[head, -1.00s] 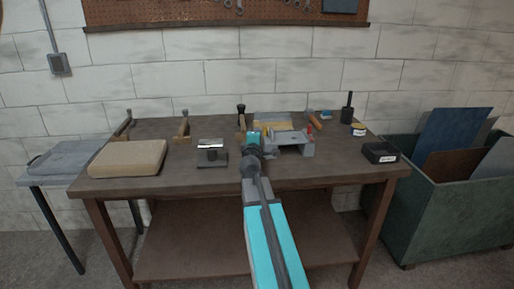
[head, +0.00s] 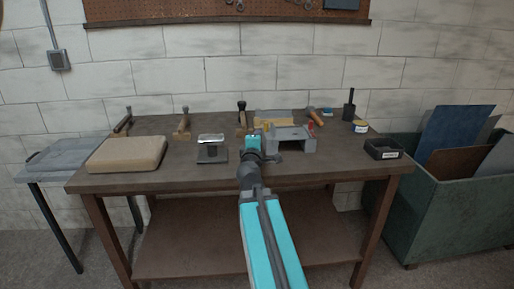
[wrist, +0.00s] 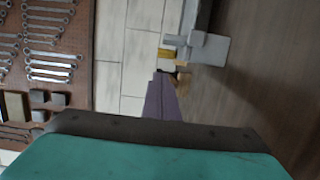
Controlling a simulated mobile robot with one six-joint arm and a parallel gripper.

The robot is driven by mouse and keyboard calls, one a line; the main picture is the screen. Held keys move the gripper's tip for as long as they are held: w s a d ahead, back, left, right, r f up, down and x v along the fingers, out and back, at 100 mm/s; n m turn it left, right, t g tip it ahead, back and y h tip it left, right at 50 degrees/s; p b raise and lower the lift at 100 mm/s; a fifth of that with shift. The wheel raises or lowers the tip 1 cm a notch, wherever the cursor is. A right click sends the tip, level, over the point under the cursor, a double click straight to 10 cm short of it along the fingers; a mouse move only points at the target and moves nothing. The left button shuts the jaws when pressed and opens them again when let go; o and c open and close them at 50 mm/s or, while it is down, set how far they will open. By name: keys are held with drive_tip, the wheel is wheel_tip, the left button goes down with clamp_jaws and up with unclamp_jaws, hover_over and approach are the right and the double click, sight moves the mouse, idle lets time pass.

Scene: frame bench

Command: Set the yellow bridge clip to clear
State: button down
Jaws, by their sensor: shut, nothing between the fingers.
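A grey bridge-shaped fixture (head: 297,143) stands on the workbench, right of centre. A small yellow part (head: 267,126) shows at its left end, behind my gripper; it may be the bridge clip, and its setting cannot be read. In the wrist view the grey fixture (wrist: 208,48) is at the upper middle, with a small yellow piece (wrist: 167,54) at its edge. My gripper (head: 252,141) is just left of the fixture, shut and empty. Its finger (wrist: 160,98) points toward the yellow piece in the wrist view and looks apart from it. My arm hides part of the bench.
On the bench are a tan pad (head: 127,155), a metal-topped block (head: 211,149), wooden-handled tools (head: 183,123), a black labelled box (head: 383,149) and a dark upright holder (head: 349,108). A green bin (head: 445,205) stands at right. The front right bench top is fairly clear.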

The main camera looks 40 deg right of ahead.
drive_tip(key=b+v, duration=0.2)
drive_tip(key=b, duration=0.2)
drive_tip(key=shift+d+f+b, duration=0.1)
drive_tip(key=shift+f+b, duration=0.05)
drive_tip(key=shift+b, duration=0.2)
drive_tip(key=shift+s+b, duration=0.1)
drive_tip(key=shift+b, duration=0.25)
drive_tip(key=b, duration=0.4)
drive_tip(key=shift+s+a+b, duration=0.2)
drive_tip(key=shift+s+b, duration=0.15)
drive_tip(key=a+b, duration=0.1)
drive_tip(key=b, duration=0.3)
drive_tip(key=shift+s, duration=0.4)
drive_tip(key=shift+s+a+b, duration=0.15)
drive_tip(key=shift+s+b, duration=0.05)
drive_tip(key=shift+b, duration=0.6)
drive_tip(key=shift+s, duration=0.1)
